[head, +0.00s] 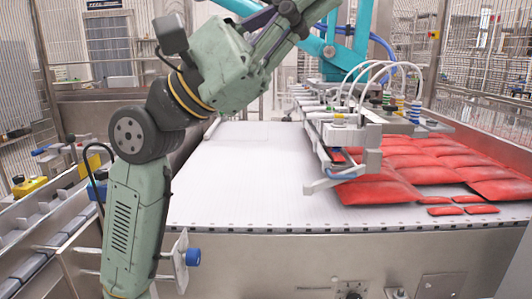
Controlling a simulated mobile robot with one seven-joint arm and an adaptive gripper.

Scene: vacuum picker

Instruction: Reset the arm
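My arm (140,210), grey-green with dark joints, rises from the bottom left of the head view. It bends at a dark elbow (135,135) and runs up and right past a thick green link (222,65). Its far part leaves the picture at the top, near the middle. I cannot make out my gripper or its fingers, so I cannot see whether it holds anything.
A white conveyor bed (245,170) lies behind my arm. Several red packets (380,187) lie on its right side, with smaller ones in front. A vacuum picker head (365,130) hangs over them under a teal arm (360,30). The bed's left part is bare.

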